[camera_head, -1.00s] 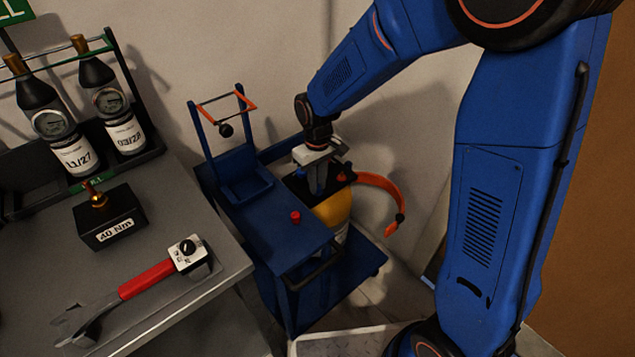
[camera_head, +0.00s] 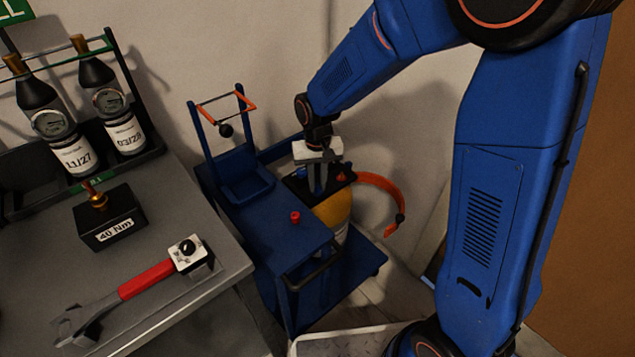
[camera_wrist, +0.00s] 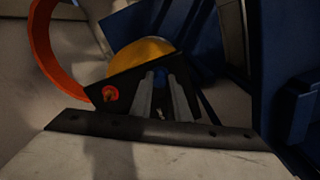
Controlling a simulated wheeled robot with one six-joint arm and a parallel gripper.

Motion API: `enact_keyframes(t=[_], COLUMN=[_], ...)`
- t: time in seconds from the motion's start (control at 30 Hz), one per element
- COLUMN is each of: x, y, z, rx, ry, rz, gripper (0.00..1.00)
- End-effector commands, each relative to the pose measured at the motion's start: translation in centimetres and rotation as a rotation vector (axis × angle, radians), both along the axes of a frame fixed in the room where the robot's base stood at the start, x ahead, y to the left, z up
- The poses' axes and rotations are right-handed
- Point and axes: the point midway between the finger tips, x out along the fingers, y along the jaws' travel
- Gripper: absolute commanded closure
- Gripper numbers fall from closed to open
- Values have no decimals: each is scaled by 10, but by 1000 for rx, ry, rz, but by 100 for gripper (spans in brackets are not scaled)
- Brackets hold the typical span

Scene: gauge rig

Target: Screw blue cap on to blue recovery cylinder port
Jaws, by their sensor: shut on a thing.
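The recovery cylinder (camera_head: 334,211) has a yellow top and stands on the blue cart; it also shows in the wrist view (camera_wrist: 140,54). A black block (camera_head: 297,187) sits above it, with a red fitting (camera_head: 343,177) on its right in the head view. My gripper (camera_head: 317,188) points down over this block, left of the red fitting. In the wrist view my gripper's grey fingers (camera_wrist: 162,98) are shut on a small blue piece, apparently the blue cap (camera_wrist: 156,76). The fingers hide most of it and the port below, so I cannot tell how they meet.
A loose red cap (camera_head: 295,217) lies on the blue cart's top (camera_head: 270,233). An orange hose (camera_head: 383,186) arcs out to the right of the cylinder. The grey bench (camera_head: 215,235) with a red-handled wrench (camera_head: 146,278) is on the left. The wall is close behind.

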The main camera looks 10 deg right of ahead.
Motion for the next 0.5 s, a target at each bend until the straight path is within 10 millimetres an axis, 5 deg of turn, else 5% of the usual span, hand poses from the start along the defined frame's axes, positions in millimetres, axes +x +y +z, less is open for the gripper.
enact_keyframes(t=[0.5], x=[-1], y=[0], z=[0], rx=[0], ry=[2], rz=[-188], gripper=[100])
